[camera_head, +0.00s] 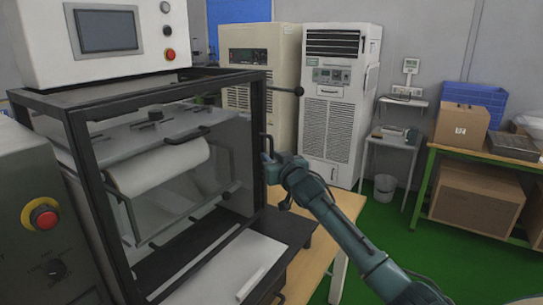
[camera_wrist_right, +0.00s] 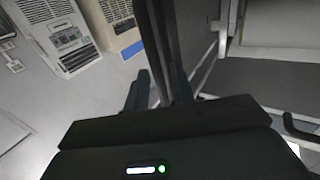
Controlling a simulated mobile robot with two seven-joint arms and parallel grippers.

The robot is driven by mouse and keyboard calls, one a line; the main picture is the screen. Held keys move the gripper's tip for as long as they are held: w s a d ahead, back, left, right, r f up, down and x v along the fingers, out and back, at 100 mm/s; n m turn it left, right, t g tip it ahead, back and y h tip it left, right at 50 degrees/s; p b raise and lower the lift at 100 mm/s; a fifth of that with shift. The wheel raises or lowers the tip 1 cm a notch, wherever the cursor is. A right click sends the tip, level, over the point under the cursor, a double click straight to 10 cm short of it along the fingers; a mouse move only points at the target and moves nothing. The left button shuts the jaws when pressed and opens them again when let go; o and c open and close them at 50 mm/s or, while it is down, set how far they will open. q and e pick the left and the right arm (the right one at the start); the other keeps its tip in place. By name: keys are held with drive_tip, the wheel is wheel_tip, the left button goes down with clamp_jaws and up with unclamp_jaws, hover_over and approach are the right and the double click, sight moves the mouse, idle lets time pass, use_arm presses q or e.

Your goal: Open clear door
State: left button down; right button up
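The clear door (camera_head: 165,165) is a see-through panel in a black frame on the front of a box-shaped machine; it looks closed, though its glass is hard to make out. A dark handle (camera_head: 266,146) stands on the frame's right post. My right gripper (camera_head: 266,158) is at this post, by the lower part of the handle. In the right wrist view its two fingers (camera_wrist_right: 158,92) stand apart, with a dark upright bar (camera_wrist_right: 157,40) just beyond and partly between them. I cannot tell whether they touch it. My left gripper is not in view.
A dark knob (camera_head: 298,91) on a rod juts out from the machine's upper right. A control box with a screen (camera_head: 106,31) sits on top. A grey cabinet with a red button (camera_head: 43,217) stands close at left. Green floor (camera_head: 385,235) is open at right.

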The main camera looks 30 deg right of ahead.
drive_tip(key=shift+w, duration=0.45)
drive_tip(key=shift+c, duration=0.4)
clamp_jaws()
